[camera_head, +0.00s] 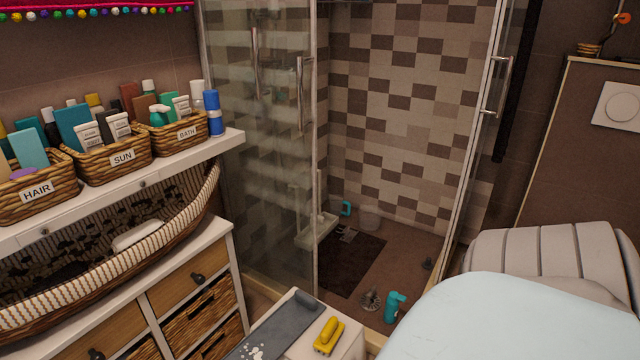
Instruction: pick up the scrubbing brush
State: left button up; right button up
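A yellow scrubbing brush (328,336) with a raised handle lies on the white top of a low stand (345,332) at the bottom middle of the head view. It lies beside a grey board (270,332) with white specks on it. Nothing touches the brush from above. Neither of my grippers shows in this view.
A wicker-drawer cabinet (190,280) and a shelf (228,142) with labelled baskets stand at left. A glass shower door (265,190) is behind. A teal bottle (394,307) stands on the floor. A large pale blue rounded surface (510,320) fills the lower right.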

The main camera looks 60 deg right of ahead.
aim_at(327, 339)
jog(key=j+z, duration=0.15)
jog(key=z, duration=0.25)
jog(key=j+z, duration=0.15)
jog(key=z, duration=0.25)
jog(key=j+z, duration=0.15)
jog(key=z, duration=0.25)
jog(key=i+l+z, duration=0.15)
jog(key=z, duration=0.25)
jog(key=i+l+z, duration=0.1)
jog(key=z, duration=0.25)
jog(key=i+z, duration=0.15)
jog(key=z, duration=0.25)
jog(key=i, duration=0.5)
